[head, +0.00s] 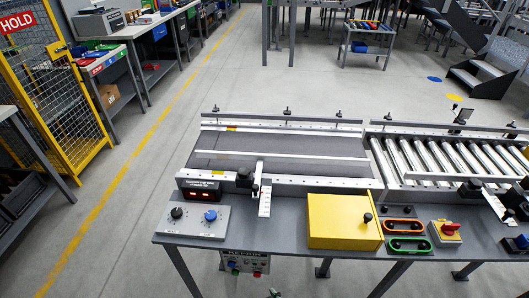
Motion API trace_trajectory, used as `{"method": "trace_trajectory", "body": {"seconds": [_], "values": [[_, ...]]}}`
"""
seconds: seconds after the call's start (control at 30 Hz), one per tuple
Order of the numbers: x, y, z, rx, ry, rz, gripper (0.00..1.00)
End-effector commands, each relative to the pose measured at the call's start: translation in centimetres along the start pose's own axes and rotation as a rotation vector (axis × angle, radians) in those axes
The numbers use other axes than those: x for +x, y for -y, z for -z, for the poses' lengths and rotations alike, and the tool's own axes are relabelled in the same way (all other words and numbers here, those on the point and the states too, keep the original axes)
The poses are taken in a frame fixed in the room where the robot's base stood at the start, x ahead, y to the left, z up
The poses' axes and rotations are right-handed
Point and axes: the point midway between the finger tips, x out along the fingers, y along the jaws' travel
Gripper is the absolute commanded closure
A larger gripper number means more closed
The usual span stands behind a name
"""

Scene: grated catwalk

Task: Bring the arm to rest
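My arm and my gripper do not show in the head view, so their pose is hidden from me. In front of me stands a grey workbench (282,229) with a belt conveyor (225,142) along its back.
A roller conveyor (432,158) adjoins on the right. The bench bears a yellow box (330,222), a grey knob panel (193,221) and a red switch (449,229). A yellow cage (62,95) stands at the left. Floor (130,215) is open between the cage and the bench.

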Motion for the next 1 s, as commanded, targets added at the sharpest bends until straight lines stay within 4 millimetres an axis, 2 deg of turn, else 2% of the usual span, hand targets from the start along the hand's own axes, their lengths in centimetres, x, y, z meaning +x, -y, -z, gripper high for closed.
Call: {"method": "trace_trajectory", "body": {"seconds": [0.03,0.2,0.37,0.5,0.73,1.0], "values": [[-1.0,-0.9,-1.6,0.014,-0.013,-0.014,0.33],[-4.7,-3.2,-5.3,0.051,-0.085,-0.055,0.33],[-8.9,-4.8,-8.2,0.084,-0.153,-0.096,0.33],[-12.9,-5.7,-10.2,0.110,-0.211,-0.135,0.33],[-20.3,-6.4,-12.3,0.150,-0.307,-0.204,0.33],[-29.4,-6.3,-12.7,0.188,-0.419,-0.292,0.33]]}}
